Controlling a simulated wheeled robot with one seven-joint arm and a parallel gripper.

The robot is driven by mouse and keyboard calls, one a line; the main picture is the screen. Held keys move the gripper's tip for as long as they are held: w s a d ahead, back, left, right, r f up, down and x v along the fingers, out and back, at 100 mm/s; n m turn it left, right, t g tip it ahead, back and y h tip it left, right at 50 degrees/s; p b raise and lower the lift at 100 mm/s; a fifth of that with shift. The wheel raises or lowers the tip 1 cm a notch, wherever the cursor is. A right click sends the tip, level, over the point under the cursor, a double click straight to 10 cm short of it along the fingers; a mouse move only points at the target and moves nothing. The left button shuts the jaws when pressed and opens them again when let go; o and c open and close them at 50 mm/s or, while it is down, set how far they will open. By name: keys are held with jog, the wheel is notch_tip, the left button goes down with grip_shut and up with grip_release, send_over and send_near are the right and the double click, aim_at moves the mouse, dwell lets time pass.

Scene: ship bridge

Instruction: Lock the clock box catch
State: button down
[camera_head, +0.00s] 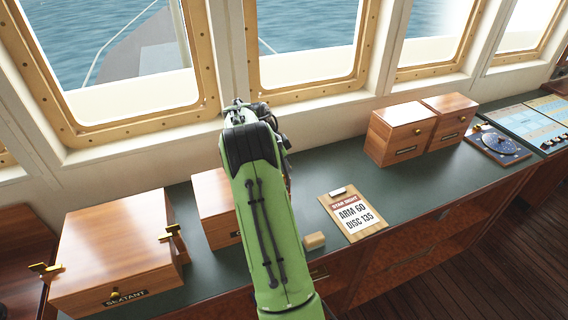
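No box in view has a label I can read as clock. Two closed wooden boxes stand side by side on the right of the counter, a left one (396,135) and a right one (449,122). Each has a small brass knob and a dark label too small to read. Another wooden box (211,199) stands left of centre, largely hidden behind my green arm, its label partly covered. I cannot tell which is the clock box. My arm reaches up over the counter; its fingers are not visible, so I cannot see whether they hold anything.
A closed sextant box (116,240) with brass catches sticking out stands at the front left. A clipboard (352,213) and a small tan block (314,241) lie on the green counter (330,166). A blue disc instrument (499,143) sits far right. Windows line the back.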

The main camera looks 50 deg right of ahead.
dwell(0.5)
jog(key=c, duration=1.3)
grip_release()
jog(key=shift+r, duration=0.1)
jog(key=p+v, duration=0.3)
jog(key=v, duration=1.2)
jog(key=shift+w+r, duration=0.2)
jog(key=shift+r, duration=0.05)
jog(key=shift+a, duration=0.15)
